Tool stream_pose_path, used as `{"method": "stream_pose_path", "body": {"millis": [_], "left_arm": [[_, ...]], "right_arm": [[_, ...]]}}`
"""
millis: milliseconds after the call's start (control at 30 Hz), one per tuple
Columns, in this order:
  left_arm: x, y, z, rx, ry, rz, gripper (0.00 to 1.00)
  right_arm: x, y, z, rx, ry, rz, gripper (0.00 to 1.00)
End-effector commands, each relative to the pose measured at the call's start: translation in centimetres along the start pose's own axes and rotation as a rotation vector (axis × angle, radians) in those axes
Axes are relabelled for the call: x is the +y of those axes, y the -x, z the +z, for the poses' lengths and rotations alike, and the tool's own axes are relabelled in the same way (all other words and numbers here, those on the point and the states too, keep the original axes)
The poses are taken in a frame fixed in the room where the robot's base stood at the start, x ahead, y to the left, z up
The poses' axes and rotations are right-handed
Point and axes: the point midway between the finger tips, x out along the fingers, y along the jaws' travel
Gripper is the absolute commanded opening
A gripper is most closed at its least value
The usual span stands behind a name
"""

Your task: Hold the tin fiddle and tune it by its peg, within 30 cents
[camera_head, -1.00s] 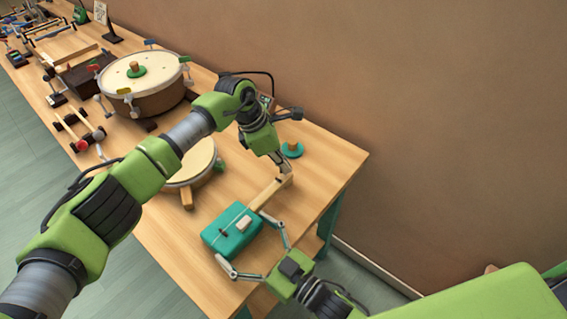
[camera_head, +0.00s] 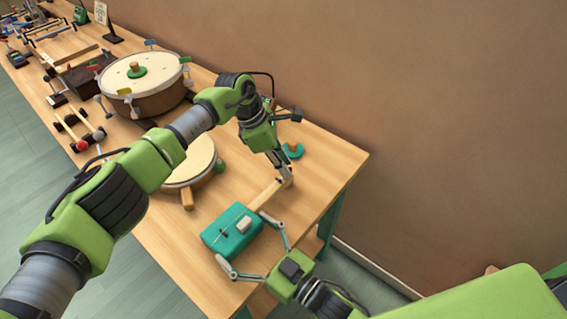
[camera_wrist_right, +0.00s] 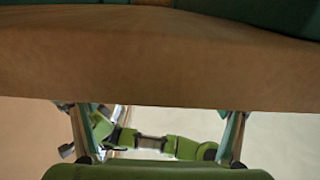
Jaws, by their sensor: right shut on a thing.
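The tin fiddle lies near the table's front right end in the head view: a teal tin body (camera_head: 231,232) with a small pale block on top and a wooden neck (camera_head: 266,196) pointing up and right. My left gripper (camera_head: 285,178) points down at the neck's far end. Its fingertips are close together there, and I cannot tell whether they grip. The peg is not clearly seen, hidden by this gripper. In the right wrist view, the right gripper's fingers (camera_wrist_right: 157,130) stand wide apart.
A teal ring-like piece (camera_head: 294,151) lies just behind my left gripper. A round drum (camera_head: 194,165) stands left of the fiddle, partly behind my left arm. A larger drum (camera_head: 146,98) and mallets (camera_head: 80,130) are farther left. The wall (camera_head: 400,120) runs behind the table (camera_head: 335,160).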

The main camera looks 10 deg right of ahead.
Motion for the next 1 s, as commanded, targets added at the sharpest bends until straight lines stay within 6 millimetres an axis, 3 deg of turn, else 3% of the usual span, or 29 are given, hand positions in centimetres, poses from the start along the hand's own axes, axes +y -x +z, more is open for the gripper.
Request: {"method": "stream_pose_path", "body": {"millis": [167,500,700,1000], "left_arm": [[0.1,1.0,0.0,0.000,0.000,0.002,0.21],[0.1,7.8,0.0,0.000,-0.001,0.004,0.21],[0.1,10.9,0.0,-0.001,0.001,0.001,0.21],[0.0,12.0,0.0,0.000,0.000,0.000,0.21]], "right_arm": [[0.0,0.0,0.0,0.001,0.000,0.000,0.60],[0.0,0.0,0.0,0.001,0.000,0.000,0.60],[0.0,0.0,0.0,0.001,0.000,0.000,0.60],[0.0,0.0,0.0,0.001,0.000,0.000,0.60]]}}
